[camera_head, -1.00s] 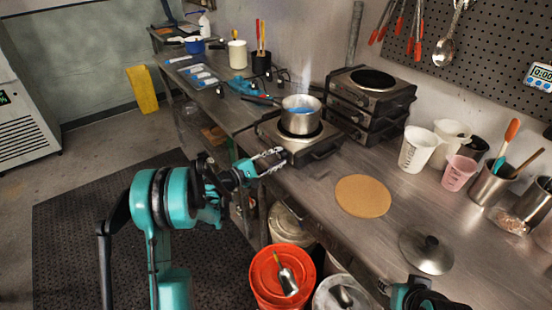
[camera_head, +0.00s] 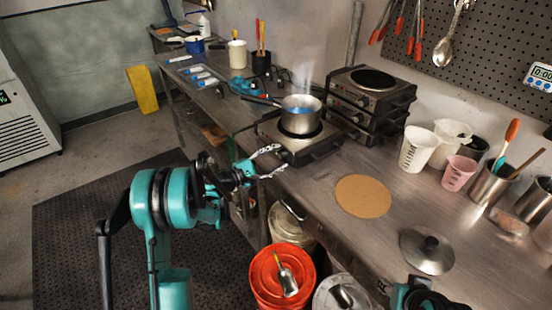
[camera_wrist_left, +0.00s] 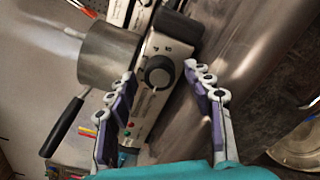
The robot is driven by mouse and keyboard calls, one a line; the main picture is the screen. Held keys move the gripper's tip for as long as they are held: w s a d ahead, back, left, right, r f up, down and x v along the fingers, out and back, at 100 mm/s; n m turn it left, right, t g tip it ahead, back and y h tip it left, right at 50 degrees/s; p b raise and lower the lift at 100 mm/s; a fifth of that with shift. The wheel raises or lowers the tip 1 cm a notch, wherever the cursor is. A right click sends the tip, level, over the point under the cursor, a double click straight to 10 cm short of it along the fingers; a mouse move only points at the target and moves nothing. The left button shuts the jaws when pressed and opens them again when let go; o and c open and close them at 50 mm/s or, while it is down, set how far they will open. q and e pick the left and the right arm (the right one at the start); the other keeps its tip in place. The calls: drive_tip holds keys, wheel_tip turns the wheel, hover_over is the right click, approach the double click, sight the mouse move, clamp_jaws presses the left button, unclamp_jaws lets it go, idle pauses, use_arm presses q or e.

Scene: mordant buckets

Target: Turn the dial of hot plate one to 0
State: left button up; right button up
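The hot plate (camera_head: 325,148) stands on the steel bench with a metal pot (camera_head: 300,116) of blue liquid on top, steam rising. Its black round dial (camera_wrist_left: 158,72) shows on the front panel in the left wrist view, with markings around it. I cannot read its setting. My left gripper (camera_head: 268,161) is at the front of the hot plate, at the bench edge. In the left wrist view (camera_wrist_left: 165,88) its fingers are spread and empty, with the dial ahead between them and apart from them. Only part of my right arm shows, at the bottom edge.
Stacked hot plates (camera_head: 370,100) stand behind on the right. A cork mat (camera_head: 362,196) and a lid (camera_head: 427,251) lie on the bench, with measuring cups (camera_head: 418,150) behind. An orange bucket (camera_head: 268,270) stands on the floor below. The pot handle (camera_head: 261,101) points left.

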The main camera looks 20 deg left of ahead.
use_arm(q)
drive_tip(key=shift+s, duration=0.1)
drive_tip(key=v, duration=1.2)
drive_tip(key=s+d+r+m+g+y, duration=0.2)
drive_tip(key=s+d+m+g+y, duration=0.25)
drive_tip(key=s+d+m, duration=0.55)
drive_tip(key=s+f+m+g+y, duration=0.1)
drive_tip(key=s+m+y, duration=0.5)
drive_tip(key=s, duration=1)
drive_tip(key=shift+s+d+f+m+g, duration=0.3)
drive_tip(key=shift+s+m+g, duration=0.1)
drive_tip(key=shift+m+g, duration=0.35)
